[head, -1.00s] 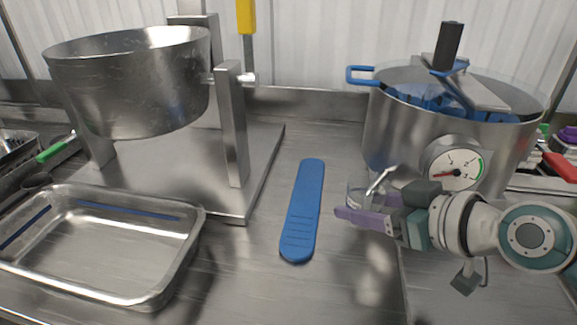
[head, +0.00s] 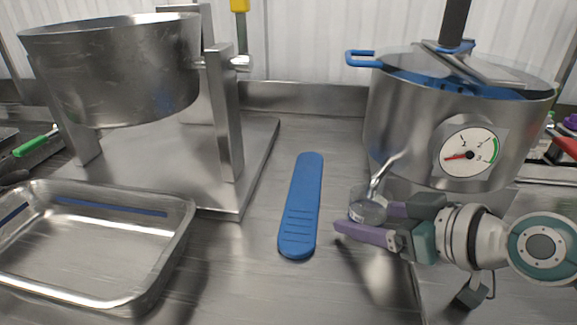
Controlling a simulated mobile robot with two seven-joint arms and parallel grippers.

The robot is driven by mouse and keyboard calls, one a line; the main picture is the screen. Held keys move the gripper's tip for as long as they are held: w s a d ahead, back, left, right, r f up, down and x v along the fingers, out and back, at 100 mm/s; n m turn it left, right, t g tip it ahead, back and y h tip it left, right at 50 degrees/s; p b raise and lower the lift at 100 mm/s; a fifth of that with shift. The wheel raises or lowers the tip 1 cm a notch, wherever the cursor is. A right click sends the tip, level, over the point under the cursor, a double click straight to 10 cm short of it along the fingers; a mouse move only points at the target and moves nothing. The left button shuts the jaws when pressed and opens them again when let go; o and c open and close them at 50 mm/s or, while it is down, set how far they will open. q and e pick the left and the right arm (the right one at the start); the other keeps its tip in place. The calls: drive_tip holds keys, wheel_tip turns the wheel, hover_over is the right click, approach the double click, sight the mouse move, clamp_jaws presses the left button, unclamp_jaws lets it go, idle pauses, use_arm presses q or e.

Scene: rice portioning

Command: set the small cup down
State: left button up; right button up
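The small cup (head: 367,211) is clear, with a thin bright handle-like metal piece rising behind it toward the upper right. My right gripper (head: 359,220) comes in from the right with its purple fingers on either side of the cup. The near finger passes in front of the cup's lower edge, and the fingers appear shut on it. The cup is over the steel counter (head: 345,285), right of the blue spatula; I cannot tell whether its base touches the counter. My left gripper is not in view.
A blue spatula (head: 301,206) lies on the counter. A large steel pot (head: 400,125) with a gauge stands behind my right gripper. A tilting steel pan (head: 115,75) on a stand is at left, with a steel tray (head: 165,270) before it. Counter in front of the spatula is clear.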

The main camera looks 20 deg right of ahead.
drive_tip(key=shift+r, duration=0.15)
